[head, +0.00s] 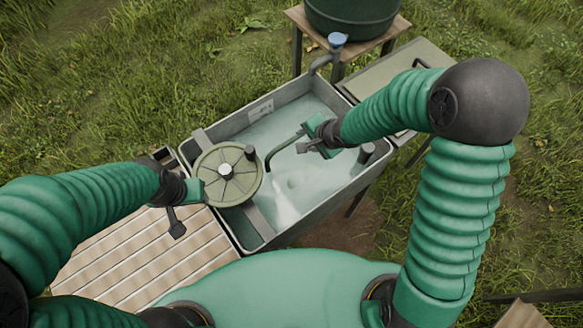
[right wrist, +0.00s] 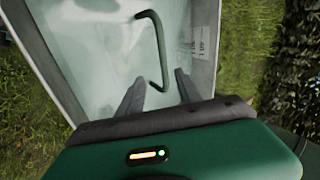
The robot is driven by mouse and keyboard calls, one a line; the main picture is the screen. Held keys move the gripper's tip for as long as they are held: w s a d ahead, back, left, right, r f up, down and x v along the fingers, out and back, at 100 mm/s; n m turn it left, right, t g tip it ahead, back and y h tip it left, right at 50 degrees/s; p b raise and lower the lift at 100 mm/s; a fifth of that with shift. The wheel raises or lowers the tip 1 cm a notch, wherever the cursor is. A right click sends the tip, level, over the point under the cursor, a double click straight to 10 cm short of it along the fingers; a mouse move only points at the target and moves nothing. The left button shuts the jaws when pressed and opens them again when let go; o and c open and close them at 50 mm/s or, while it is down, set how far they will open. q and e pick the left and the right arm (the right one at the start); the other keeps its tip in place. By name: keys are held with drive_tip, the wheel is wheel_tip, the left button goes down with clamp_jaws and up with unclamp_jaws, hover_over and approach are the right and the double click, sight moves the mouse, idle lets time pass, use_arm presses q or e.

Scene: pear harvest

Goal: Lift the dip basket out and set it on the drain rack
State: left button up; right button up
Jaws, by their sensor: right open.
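A dark green bent handle (head: 284,148) rises from the cloudy water of the grey tank (head: 262,238); the basket body under it cannot be made out. My right gripper (head: 304,141) is over the tank, just right of the handle's upper end, open and empty. In the right wrist view the handle (right wrist: 153,45) runs down toward the gap between the open fingers (right wrist: 158,92). My left gripper (head: 178,222) hangs by the tank's left side, beside a round lid; its jaw opening is unclear. A slatted wooden surface (head: 125,262), perhaps the drain rack, lies left of the tank.
The round olive lid (head: 228,190) with a dark knob covers the tank's left part. A tap (head: 337,42) and green barrel (head: 350,18) stand behind. A pale table (head: 432,58) is at the back right. Grass surrounds everything.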

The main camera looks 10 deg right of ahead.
sight(289, 141)
drive_tip(key=shift+m, duration=0.5)
drive_tip(key=x, duration=0.4)
drive_tip(key=a+b+x, duration=0.1)
drive_tip(key=x, duration=0.3)
drive_tip(key=b+x, duration=0.1)
drive_tip(key=x, duration=0.3)
drive_tip(key=shift+w+a, duration=0.15)
drive_tip(key=shift+a, duration=0.05)
drive_tip(key=x, duration=0.3)
drive_tip(key=d+x, duration=0.1)
drive_tip(key=x, duration=0.1)
drive_tip(key=shift+w+a+f+b, duration=0.1)
drive_tip(key=shift+w+f+b, duration=0.1)
drive_tip(key=shift+w+b, duration=0.1)
drive_tip(key=shift+s+r, duration=0.15)
drive_tip(key=c, duration=0.4)
clamp_jaws()
